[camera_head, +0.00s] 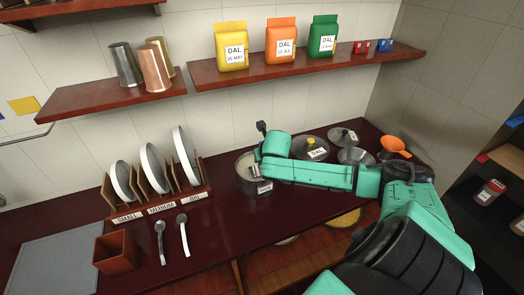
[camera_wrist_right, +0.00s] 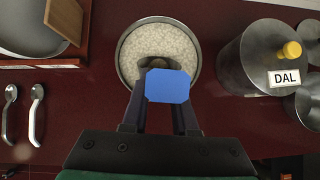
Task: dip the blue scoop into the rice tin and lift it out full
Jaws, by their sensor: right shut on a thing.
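The rice tin (camera_wrist_right: 120,58) is a round metal tin filled with pale rice, seen from above in the right wrist view. It also stands on the counter in the head view (camera_head: 244,177), partly behind my right arm. My right gripper (camera_wrist_right: 166,104) is over the near side of the tin, shut on the blue scoop (camera_wrist_right: 167,86). The scoop's blue top shows between the fingers, and a dark rounded part shows against the rice beyond it. I cannot tell how deep the scoop sits or whether it holds rice. My left gripper is not in view.
A lidded DAL tin (camera_wrist_right: 254,62) stands right of the rice tin. A plate rack (camera_head: 160,208), two spoons (camera_head: 183,236) and a brown square box (camera_head: 116,253) are on the left. An orange funnel (camera_head: 394,145) lies back right. Shelves with cups and DAL bags hang above.

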